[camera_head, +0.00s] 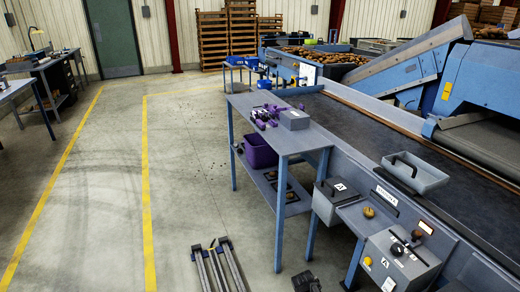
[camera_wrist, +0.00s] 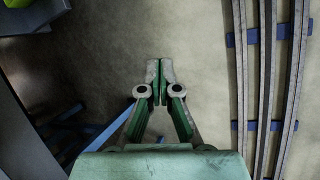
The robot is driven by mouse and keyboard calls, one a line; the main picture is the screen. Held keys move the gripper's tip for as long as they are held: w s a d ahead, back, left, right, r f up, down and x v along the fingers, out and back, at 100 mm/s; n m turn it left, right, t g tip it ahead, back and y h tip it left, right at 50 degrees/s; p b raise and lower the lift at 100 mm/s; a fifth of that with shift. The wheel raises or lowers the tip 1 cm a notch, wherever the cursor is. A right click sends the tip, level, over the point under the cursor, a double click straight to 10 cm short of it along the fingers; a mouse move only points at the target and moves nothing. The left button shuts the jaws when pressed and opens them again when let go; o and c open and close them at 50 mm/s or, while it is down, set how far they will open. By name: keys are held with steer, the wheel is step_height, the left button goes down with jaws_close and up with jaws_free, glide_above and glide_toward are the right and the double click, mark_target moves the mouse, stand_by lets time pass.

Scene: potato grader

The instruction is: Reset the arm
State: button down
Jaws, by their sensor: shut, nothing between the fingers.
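My gripper (camera_wrist: 160,72) shows in the wrist view, with green links and grey fingertips. The fingertips are together with nothing between them. Bare concrete floor lies beyond the fingertips, and they touch nothing that I can see. I cannot make out my gripper in the head view.
A grey work table (camera_head: 285,141) with purple items stands beside the dark conveyor belt (camera_head: 375,135). A control box (camera_head: 402,262) is at lower right. Floor rails (camera_wrist: 268,90) run along the wrist view's right side. A grey surface (camera_wrist: 32,17) is at upper left. Open floor (camera_head: 185,165) lies left of the table.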

steer(key=s+a+f+g+y, duration=0.1)
steer(key=s+a+f, duration=0.1)
steer(key=s, duration=0.6)
steer(key=s+a+f+g+y, duration=0.1)
steer(key=s+a+f+y, duration=0.1)
steer(key=s+f, duration=0.3)
steer(key=s+a+f+m+g+y, duration=0.1)
steer(key=s+a+f, duration=0.1)
steer(key=s, duration=1)
steer(key=shift+s+f+g+y, duration=0.3)
steer(key=shift+f+g, duration=0.1)
steer(key=shift+f, duration=0.25)
steer(key=shift+a, duration=0.1)
